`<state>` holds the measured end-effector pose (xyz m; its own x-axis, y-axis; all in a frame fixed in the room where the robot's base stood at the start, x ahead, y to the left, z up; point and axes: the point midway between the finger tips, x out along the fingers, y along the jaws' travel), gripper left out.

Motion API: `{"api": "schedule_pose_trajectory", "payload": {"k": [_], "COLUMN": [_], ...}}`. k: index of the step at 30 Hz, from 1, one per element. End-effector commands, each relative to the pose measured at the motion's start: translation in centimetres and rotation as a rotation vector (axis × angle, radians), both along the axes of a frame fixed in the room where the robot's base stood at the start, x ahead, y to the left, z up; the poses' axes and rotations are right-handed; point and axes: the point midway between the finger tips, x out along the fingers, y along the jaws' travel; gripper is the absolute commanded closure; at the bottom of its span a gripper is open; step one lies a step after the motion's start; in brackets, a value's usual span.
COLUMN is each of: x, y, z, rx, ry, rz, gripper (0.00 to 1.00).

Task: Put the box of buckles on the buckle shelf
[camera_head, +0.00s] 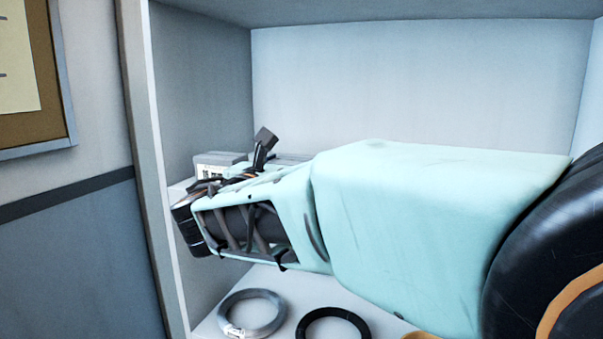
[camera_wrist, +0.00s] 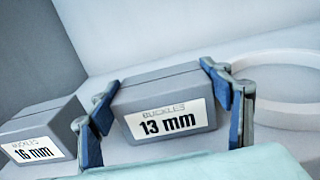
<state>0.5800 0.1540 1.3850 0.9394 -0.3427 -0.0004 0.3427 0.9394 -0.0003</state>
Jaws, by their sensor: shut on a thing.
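A grey box of buckles labelled "13 mm" (camera_wrist: 160,105) is in the middle of the wrist view. My gripper (camera_wrist: 159,78) is shut on it, with one blue finger on its left side and one on its right. The box sits upright over the pale shelf surface (camera_wrist: 270,151); I cannot tell whether its underside touches. A second grey buckle box labelled "16 mm" (camera_wrist: 40,134) stands to the left, beside the left finger. In the head view my arm hides the gripper, and a grey box with a white label (camera_head: 212,165) shows partly behind it.
A white ring (camera_wrist: 278,107) lies behind and right of the held box. In the head view the cabinet's left wall (camera_head: 205,95) stands close to my arm. On the lower shelf lie a grey coil (camera_head: 252,314) and a black coil (camera_head: 333,322).

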Motion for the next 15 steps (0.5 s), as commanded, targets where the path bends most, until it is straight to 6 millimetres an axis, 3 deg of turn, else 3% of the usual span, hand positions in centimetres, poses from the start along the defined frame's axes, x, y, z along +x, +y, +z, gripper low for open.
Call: {"api": "schedule_pose_trajectory", "payload": {"k": [10,11,15], "x": [-0.03,-0.02,-0.02], "y": [0.04,0.06,0.06], "z": [-0.18,-0.2,-0.18], "rx": [0.001,0.0,0.0], "ry": [-0.004,0.0,0.0], "rz": [0.001,0.001,0.001], "gripper": [0.74,0.25,0.11]}}
